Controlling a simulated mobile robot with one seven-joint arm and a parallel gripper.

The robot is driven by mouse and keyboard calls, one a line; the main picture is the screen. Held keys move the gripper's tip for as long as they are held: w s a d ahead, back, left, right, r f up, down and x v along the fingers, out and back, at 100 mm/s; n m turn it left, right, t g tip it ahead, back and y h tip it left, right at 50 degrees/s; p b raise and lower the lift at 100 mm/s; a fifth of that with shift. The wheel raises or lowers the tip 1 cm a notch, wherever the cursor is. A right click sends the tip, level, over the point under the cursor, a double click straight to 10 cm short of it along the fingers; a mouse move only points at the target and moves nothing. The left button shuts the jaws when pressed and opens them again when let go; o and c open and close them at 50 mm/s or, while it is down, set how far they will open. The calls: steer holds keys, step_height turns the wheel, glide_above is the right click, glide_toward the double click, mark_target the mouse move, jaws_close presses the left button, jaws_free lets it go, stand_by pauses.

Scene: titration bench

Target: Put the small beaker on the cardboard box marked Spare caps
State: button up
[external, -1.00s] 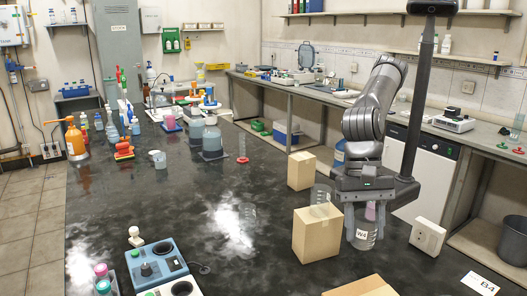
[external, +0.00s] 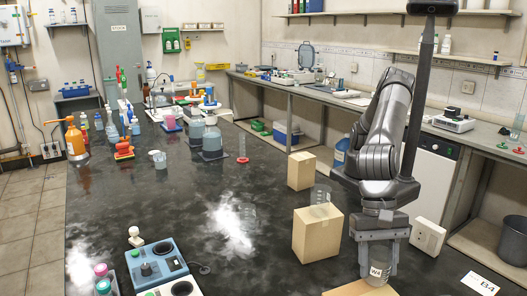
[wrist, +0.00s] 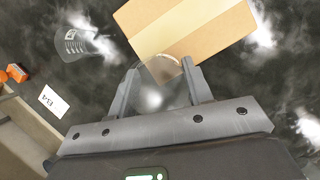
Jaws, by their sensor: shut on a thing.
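My gripper (external: 380,250) is shut on a small clear beaker (external: 379,272) with a white label that seems to read W4. In the wrist view the beaker (wrist: 158,88) is between the fingers, its rim overlapping the edge of a cardboard box (wrist: 185,28). That box seems to be the one at the bottom edge of the external view (external: 358,288), just in front of the beaker. I cannot tell the height of the beaker's base. No Spare caps marking is readable on any box.
Another cardboard box (external: 318,235) stands left of my gripper, with a clear graduated beaker (external: 321,195) on or behind it. A third box (external: 301,171) is farther back.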

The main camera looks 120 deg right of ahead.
steer(key=o, duration=1)
steer(key=shift+f, duration=0.1)
steer(key=v, duration=1.2)
